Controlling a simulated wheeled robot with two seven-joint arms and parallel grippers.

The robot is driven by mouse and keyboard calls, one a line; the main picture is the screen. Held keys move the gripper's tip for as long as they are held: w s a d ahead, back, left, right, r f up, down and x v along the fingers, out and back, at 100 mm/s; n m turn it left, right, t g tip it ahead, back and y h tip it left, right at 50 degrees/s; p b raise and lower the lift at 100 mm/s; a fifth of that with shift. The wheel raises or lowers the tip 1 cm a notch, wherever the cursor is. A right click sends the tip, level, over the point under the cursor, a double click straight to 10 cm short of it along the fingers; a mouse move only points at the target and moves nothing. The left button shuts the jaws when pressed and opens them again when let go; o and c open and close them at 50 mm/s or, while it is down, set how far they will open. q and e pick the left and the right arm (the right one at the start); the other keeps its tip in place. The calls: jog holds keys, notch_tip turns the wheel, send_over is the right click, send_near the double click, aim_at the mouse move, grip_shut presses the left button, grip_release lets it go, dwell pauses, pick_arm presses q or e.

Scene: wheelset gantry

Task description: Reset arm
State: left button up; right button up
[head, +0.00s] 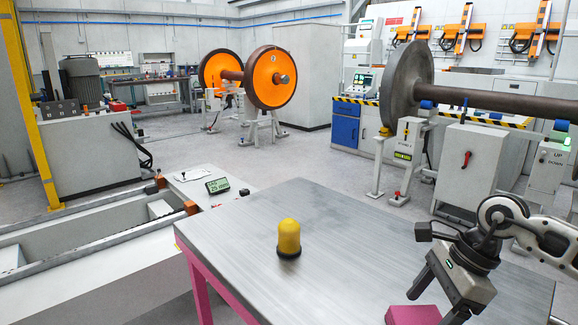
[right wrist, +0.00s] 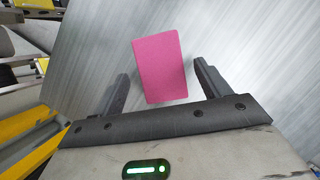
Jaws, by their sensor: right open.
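My right gripper (head: 440,296) is at the lower right of the head view, over the grey metal table (head: 340,215). It is open, and its two fingers stand apart in the right wrist view (right wrist: 163,85). A pink block (head: 413,315) lies on the table by the gripper, partly cut off by the frame's bottom edge. In the right wrist view the pink block (right wrist: 161,62) shows between and beyond the fingertips; I cannot tell that either finger touches it. My left gripper does not show.
A yellow dome-topped cylinder with a dark base (head: 289,237) stands upright on the table. The table top around it is clear. A pit frame (head: 100,245) lies to the left. A large wheelset (head: 408,85) and an orange wheelset (head: 270,77) stand behind.

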jog(key=shift+x, duration=1)
jog(key=shift+r, duration=1.5)
